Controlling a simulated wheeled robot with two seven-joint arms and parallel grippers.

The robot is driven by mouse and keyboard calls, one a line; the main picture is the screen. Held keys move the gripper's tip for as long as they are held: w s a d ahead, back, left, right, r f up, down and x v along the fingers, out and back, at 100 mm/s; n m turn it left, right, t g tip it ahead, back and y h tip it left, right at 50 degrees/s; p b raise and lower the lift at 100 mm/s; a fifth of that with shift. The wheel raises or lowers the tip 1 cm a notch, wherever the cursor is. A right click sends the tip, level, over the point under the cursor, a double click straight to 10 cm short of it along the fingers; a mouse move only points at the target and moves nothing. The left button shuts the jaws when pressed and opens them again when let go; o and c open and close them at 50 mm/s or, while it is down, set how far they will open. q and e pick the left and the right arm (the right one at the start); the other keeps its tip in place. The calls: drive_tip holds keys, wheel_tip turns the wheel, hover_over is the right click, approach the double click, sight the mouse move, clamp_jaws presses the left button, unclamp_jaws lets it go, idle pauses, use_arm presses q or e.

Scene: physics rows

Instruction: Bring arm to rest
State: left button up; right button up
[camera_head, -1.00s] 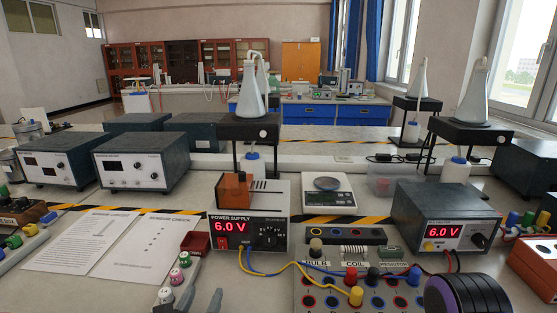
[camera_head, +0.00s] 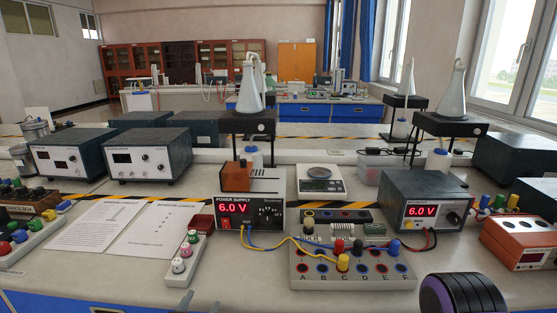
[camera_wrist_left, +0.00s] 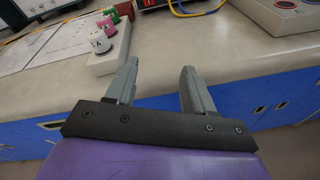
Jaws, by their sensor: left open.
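My left gripper (camera_head: 185,301) barely shows at the bottom edge of the head view, with only a grey fingertip visible in front of the bench. In the left wrist view my left gripper (camera_wrist_left: 160,78) is open, its two grey fingers wide apart with nothing between them. The fingers are near the bench's front edge, below a white strip with coloured knobs (camera_wrist_left: 103,50). My right gripper is not in view; a black and purple part of my own body shows at the lower right of the head view.
The bench (camera_head: 120,277) has a blue front. A circuit board (camera_head: 352,273) with wires, a power supply (camera_head: 250,222) and another supply unit (camera_head: 425,200) stand on it. Paper sheets (camera_head: 125,225) lie at left. The space in front of the bench edge looks free.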

use_arm(q)
drive_tip(key=s+a+f+m+g, duration=0.1)
drive_tip(key=s+f+m+g, duration=0.3)
drive_tip(key=s+f+m, duration=0.55)
drive_tip(key=s+a+f+m+g, duration=0.1)
drive_tip(key=s+f+m+g, duration=0.5)
drive_tip(key=f, duration=0.6)
drive_tip(key=s+a+f+m+g+y+p, duration=0.1)
drive_tip(key=s+a+f+m+y, duration=0.3)
drive_tip(key=s+a+m, duration=0.4)
drive_tip(key=s+a+f+g, duration=0.1)
drive_tip(key=s+a, duration=0.2)
drive_tip(key=shift+a+f+m+p, duration=0.25)
drive_tip(key=shift+f+m+p, duration=0.05)
drive_tip(key=shift+f+m, duration=0.1)
